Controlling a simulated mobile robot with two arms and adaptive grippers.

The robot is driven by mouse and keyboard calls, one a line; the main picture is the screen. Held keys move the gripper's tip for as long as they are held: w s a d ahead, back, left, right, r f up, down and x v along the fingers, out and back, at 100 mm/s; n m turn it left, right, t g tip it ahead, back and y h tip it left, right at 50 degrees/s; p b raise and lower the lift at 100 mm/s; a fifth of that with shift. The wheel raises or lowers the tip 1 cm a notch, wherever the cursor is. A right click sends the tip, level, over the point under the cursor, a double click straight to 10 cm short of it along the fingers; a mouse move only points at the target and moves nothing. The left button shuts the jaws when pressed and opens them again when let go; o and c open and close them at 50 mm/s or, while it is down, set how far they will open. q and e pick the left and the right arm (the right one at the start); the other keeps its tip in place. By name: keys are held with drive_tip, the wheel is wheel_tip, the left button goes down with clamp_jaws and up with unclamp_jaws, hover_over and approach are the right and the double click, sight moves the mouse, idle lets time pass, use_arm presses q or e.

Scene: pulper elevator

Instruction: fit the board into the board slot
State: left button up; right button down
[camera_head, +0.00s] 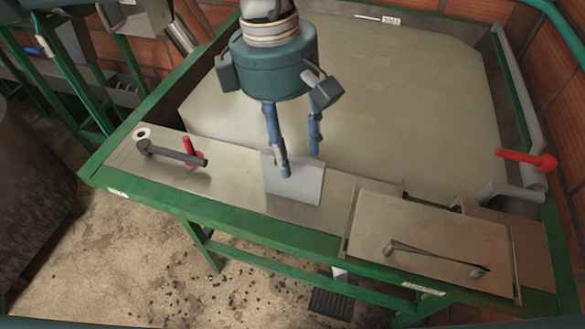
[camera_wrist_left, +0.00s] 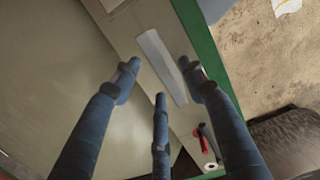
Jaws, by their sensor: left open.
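A pale grey board (camera_head: 308,186) is at the metal ledge along the tank's front, left of centre. In the left wrist view the board (camera_wrist_left: 162,66) shows as a narrow light strip, so it looks steeply tilted or upright. My left gripper (camera_head: 298,160) hangs over the board with its fingers pointing down. Its blue fingers (camera_wrist_left: 160,88) are spread open around the board, and one fingertip overlaps it in the head view. I cannot tell whether they touch. The board's lower edge and any slot under it cannot be made out. My right gripper is in neither view.
A red-handled valve with a dark lever (camera_head: 178,153) is on the ledge to the left. A metal panel with a bar handle (camera_head: 430,245) is to the right. A red handle (camera_head: 526,158) stands at the far right. The green frame (camera_head: 235,222) edges the front.

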sight(293, 178)
use_arm(q)
drive_tip(key=shift+s+d+f, duration=0.15)
drive_tip(key=shift+s+f, duration=0.05)
drive_tip(key=shift+f, duration=0.95)
drive_tip(key=c, duration=0.3)
clamp_jaws()
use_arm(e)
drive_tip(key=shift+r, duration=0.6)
use_arm(q)
drive_tip(key=shift+w, duration=0.1)
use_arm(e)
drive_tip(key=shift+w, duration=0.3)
